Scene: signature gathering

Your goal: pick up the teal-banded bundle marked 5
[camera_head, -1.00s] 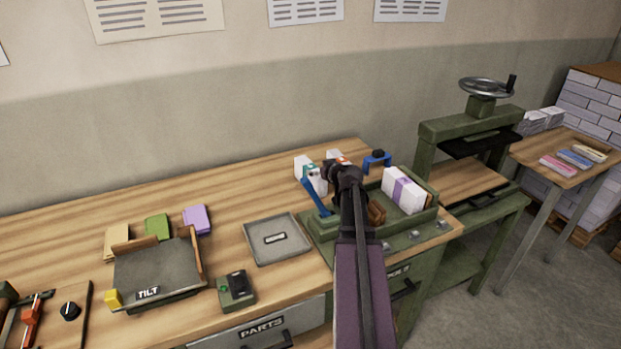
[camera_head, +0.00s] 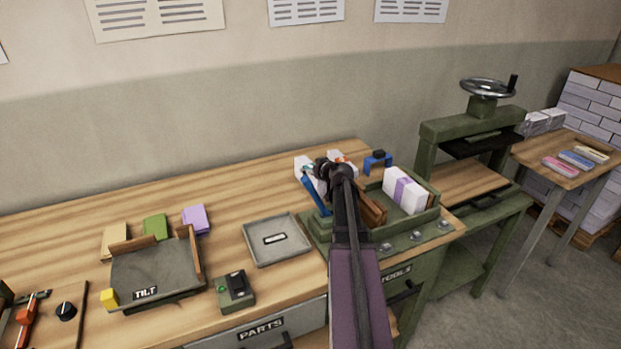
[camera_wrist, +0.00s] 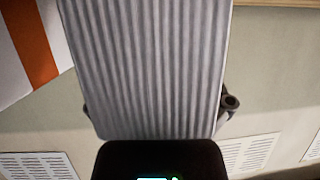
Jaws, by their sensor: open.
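A white bundle with a bit of teal (camera_head: 301,165) stands at the back left of the green holder (camera_head: 437,216), partly hidden by my wrist. No number can be read on it. My gripper (camera_head: 322,168) is open, right at this bundle and largely hidden behind my own wrist. In the wrist view a grey ridged block (camera_wrist: 150,65), like the stacked edges of a bundle, fills the middle in front of my gripper. Dark gripper parts show at both its sides. I see no band on that block, and whether the fingers touch it cannot be told.
An orange-banded bundle (camera_head: 337,157) stands close beside; its orange stripe (camera_wrist: 33,45) shows in the wrist view. A purple-banded bundle (camera_head: 404,190) lies in the holder. A blue bracket (camera_head: 377,163) and a blue bar (camera_head: 315,193) are near. A grey tray (camera_head: 277,254) is left.

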